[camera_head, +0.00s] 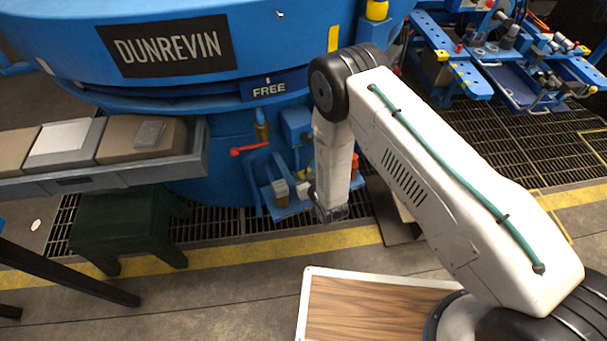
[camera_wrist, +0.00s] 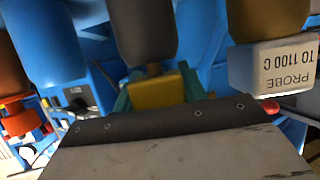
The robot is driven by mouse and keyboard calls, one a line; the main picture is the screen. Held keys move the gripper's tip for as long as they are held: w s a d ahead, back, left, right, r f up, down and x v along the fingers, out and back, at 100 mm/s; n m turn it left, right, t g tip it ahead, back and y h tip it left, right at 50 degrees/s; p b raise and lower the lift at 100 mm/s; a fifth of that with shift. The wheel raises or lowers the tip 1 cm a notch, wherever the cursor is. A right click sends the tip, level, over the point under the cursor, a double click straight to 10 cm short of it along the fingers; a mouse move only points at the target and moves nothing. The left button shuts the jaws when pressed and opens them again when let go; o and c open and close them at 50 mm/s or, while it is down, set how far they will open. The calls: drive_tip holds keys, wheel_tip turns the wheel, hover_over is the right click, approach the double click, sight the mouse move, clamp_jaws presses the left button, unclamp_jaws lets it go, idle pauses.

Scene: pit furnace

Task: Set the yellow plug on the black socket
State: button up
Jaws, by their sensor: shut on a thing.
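The yellow plug (camera_wrist: 155,90) shows in the wrist view below a dark brown grip. My gripper (camera_wrist: 156,96) has teal fingers on both sides of the plug and is shut on it. A pale plate with a dark riveted edge covers the lower part of the wrist view and hides what lies below the plug. In the head view my gripper (camera_head: 332,212) points down at the front of the blue furnace, and the plug cannot be made out there. The black socket cannot be picked out for sure in either view.
A white plug marked PROBE TO 1100 C (camera_wrist: 275,68) stands right of the yellow one in the wrist view. A red plug (camera_wrist: 22,120) is at the left. The blue furnace (camera_head: 240,180) has a red lever (camera_head: 250,148). A shelf of boxes (camera_head: 100,178) is at left.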

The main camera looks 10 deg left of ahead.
drive_tip(key=shift+f, duration=0.65)
drive_tip(key=o, duration=0.7)
drive_tip(key=shift+v, duration=5.5)
